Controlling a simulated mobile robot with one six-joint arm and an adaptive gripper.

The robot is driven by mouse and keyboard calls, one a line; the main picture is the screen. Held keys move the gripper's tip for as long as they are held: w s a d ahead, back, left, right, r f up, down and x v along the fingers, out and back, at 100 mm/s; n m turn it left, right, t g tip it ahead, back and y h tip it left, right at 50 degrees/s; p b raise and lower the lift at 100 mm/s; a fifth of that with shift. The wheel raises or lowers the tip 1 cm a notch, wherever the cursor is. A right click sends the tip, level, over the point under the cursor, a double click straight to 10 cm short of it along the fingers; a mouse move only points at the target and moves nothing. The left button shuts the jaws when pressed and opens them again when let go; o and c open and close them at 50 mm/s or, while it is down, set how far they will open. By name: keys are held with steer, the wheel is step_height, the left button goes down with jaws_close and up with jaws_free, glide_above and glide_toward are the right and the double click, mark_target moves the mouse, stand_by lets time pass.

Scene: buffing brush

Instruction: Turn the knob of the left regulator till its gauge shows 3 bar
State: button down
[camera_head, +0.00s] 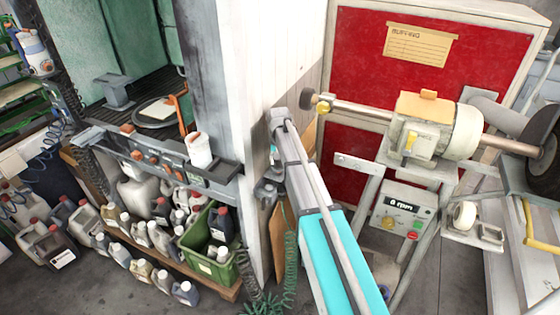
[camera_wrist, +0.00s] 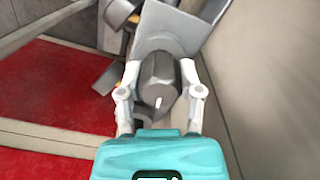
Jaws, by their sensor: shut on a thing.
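In the wrist view a dark grey round knob (camera_wrist: 158,82) with a short white mark sits between the two pale fingers of my gripper (camera_wrist: 159,92). The fingers are shut on its sides, and the white mark points roughly down the picture. Behind the knob is a grey body (camera_wrist: 168,37), which I take to be the regulator. No gauge face can be read in either view. In the head view my arm covers the spot where it reaches past the white wall's edge, so the knob and fingers cannot be made out there.
A buffing motor (camera_head: 462,132) with a long shaft stands at right, before a red panel (camera_head: 375,50). Its control box (camera_head: 402,212) shows an rpm display. A green crate (camera_head: 205,262) and several bottles crowd the lower left. A coiled green hose hangs beside my arm.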

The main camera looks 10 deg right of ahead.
stand_by(0.3)
steer(key=shift+c, duration=1.3)
jaws_free()
steer(key=s+n, duration=0.2)
steer(key=s, duration=2.6)
steer(key=shift+s+d, duration=0.15)
steer(key=shift+s, duration=0.25)
steer(key=c, duration=0.3)
steer(key=shift+c, duration=0.2)
